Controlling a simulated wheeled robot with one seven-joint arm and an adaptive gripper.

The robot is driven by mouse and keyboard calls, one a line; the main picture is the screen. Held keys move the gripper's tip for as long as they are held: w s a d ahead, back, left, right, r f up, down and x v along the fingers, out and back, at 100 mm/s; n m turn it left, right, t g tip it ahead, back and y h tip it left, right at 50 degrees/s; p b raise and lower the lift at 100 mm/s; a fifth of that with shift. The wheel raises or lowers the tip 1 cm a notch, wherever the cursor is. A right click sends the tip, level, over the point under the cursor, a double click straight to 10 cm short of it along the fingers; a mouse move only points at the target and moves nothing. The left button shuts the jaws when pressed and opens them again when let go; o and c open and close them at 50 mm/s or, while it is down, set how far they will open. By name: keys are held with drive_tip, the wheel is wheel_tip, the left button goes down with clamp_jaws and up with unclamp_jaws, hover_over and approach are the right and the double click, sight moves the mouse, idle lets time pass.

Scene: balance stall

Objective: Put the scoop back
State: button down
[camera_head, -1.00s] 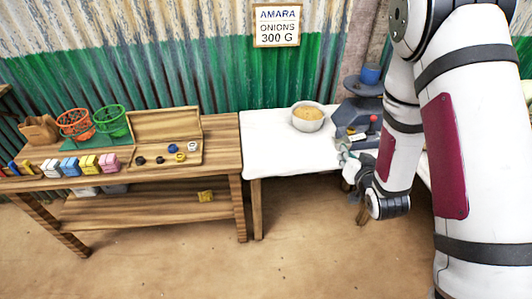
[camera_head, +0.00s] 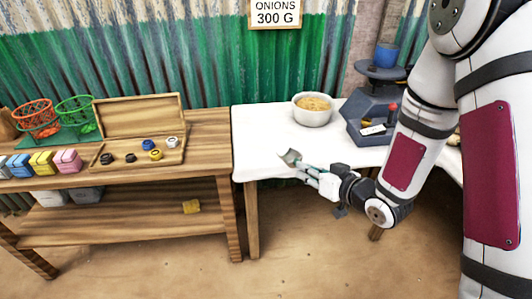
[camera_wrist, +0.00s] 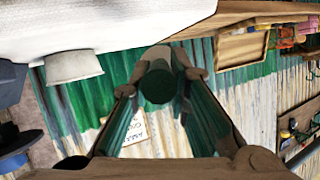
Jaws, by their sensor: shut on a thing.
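My gripper (camera_head: 308,172) is shut on the scoop (camera_head: 290,157), near the front edge of the white table. The scoop has a grey metal head that points away from my gripper, toward the upper left. In the wrist view the scoop (camera_wrist: 158,84) sits between the two fingers, with a dark green round end toward the camera. A pale bowl (camera_head: 312,119) of yellow-brown contents stands behind the scoop and apart from it. The bowl also shows in the wrist view (camera_wrist: 73,68). I cannot see whether the scoop holds anything.
The white table (camera_head: 258,140) has free room left of the bowl. A dark blue scale (camera_head: 372,106) with a blue cup (camera_head: 386,54) stands at the right, beside a tray (camera_head: 368,138) of small things. A wooden table (camera_head: 210,130) with an open weight box (camera_head: 140,118) stands left.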

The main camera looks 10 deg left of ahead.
drive_tip(key=shift+w+a+f, duration=0.1)
drive_tip(key=shift+a+f, duration=0.05)
drive_tip(key=shift+a, duration=0.05)
drive_tip(key=w+a, duration=0.2)
drive_tip(key=w, duration=0.2)
drive_tip(key=w+a+f+b, duration=0.1)
drive_tip(key=w+a, duration=0.2)
drive_tip(key=w, duration=0.1)
drive_tip(key=w+a, duration=0.3)
drive_tip(key=w, duration=0.2)
drive_tip(key=shift+a+f+b, duration=0.15)
drive_tip(key=shift+f+b, duration=0.05)
drive_tip(key=shift+b, duration=0.1)
drive_tip(key=shift+w+a+f, duration=0.15)
drive_tip(key=shift+a+f, duration=0.05)
drive_tip(key=shift+f+b, duration=0.4)
drive_tip(key=shift+f, duration=1.15)
drive_tip(key=shift+d+f, duration=0.1)
drive_tip(key=shift+f, duration=0.05)
drive_tip(key=c, duration=1.7)
unclamp_jaws()
drive_tip(key=shift+o, duration=0.9)
